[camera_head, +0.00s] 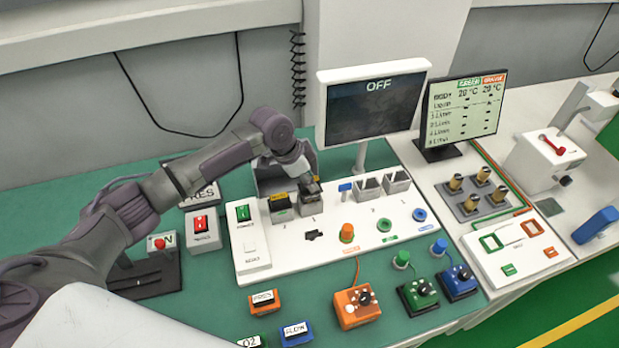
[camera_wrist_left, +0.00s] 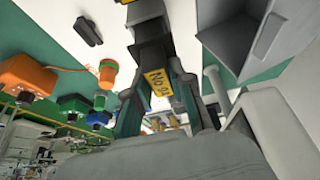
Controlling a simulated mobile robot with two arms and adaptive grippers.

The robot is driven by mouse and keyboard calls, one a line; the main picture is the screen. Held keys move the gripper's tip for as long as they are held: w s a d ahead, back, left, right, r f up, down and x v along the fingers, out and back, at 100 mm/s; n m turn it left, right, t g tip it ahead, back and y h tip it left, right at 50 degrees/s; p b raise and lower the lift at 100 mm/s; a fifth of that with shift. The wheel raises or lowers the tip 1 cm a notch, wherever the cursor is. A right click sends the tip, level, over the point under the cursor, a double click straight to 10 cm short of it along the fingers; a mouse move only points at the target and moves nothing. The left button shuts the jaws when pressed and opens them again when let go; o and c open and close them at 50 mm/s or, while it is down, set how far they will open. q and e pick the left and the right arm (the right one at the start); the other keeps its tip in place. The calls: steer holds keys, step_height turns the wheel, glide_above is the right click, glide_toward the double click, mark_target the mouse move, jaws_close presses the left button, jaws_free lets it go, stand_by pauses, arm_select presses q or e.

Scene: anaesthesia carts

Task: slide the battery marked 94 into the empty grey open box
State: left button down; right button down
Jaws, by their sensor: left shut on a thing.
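My left gripper (camera_head: 308,182) is shut on a dark battery with a yellow label (camera_wrist_left: 158,82), seen close in the left wrist view; the label starts "No" and its number looks like 94. In the head view the gripper is over the second grey box (camera_head: 311,206) on the white panel. The battery lines up with the mouth of a grey box (camera_wrist_left: 146,12) in the left wrist view. I cannot tell how far inside it is. To the left, another box (camera_head: 283,213) holds a battery with a yellow-edged top (camera_head: 279,201). My right gripper is out of view.
Two empty-looking grey holders (camera_head: 369,187) stand right on the white panel (camera_head: 300,258). A larger grey open box (camera_wrist_left: 238,32) is close beside my gripper. The OFF monitor (camera_head: 375,108) is behind. Knobs and coloured boxes (camera_head: 356,306) lie in front.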

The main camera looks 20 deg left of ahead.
arm_select(q)
steer(key=shift+f+b, duration=0.85)
steer(key=shift+f, duration=1.1)
steer(key=c, duration=0.9)
jaws_free()
steer(key=shift+f, duration=0.1)
steer(key=v, duration=1.2)
steer(key=shift+d, duration=0.1)
